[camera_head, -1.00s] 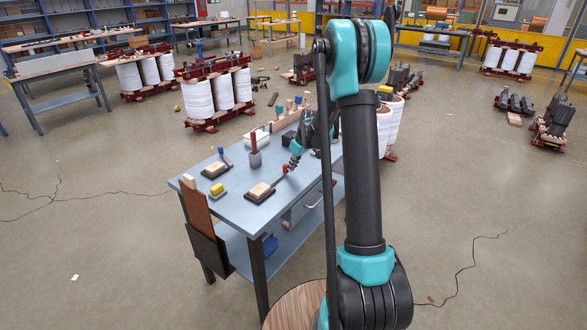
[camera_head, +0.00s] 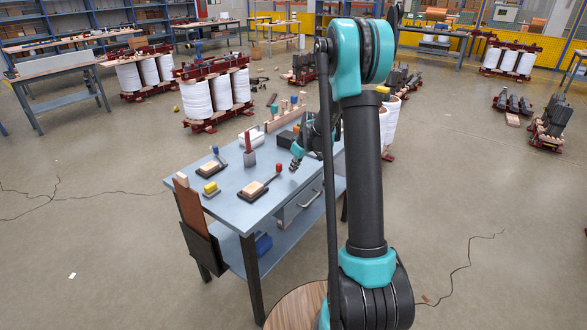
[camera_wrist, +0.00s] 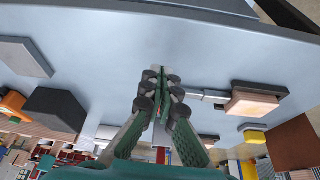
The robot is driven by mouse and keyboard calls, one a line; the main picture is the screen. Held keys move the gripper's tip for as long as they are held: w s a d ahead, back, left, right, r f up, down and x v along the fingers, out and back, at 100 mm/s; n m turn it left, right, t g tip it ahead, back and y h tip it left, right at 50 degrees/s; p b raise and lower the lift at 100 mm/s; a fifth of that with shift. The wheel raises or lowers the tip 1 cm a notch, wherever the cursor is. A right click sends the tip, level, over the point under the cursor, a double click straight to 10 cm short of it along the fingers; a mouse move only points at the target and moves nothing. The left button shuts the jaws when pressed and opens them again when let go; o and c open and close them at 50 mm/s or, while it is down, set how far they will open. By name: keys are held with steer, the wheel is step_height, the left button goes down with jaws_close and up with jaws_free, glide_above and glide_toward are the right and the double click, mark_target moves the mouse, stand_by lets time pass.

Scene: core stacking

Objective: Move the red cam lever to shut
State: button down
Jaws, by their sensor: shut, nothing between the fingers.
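In the head view a wooden block (camera_head: 252,187) sits on a dark base on the blue-grey bench. The lever with the red knob (camera_head: 278,168) reaches from this base toward the back right and stands raised at its end. In the wrist view the lever's grey bar (camera_wrist: 207,95) runs from the wooden block (camera_wrist: 253,102) left to my fingers, which hide its end. My gripper (camera_head: 296,163) is just right of and beyond the red knob. In the wrist view my gripper (camera_wrist: 163,82) is shut and empty. I cannot tell whether it touches the lever.
A second fixture with a blue-handled lever (camera_head: 216,151), a yellow block (camera_head: 210,187) and a red post (camera_head: 248,142) on a grey block stand nearby on the bench (camera_head: 225,207). A dark block (camera_wrist: 55,108) lies left in the wrist view. The bench front is clear.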

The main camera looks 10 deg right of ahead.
steer(key=v, duration=1)
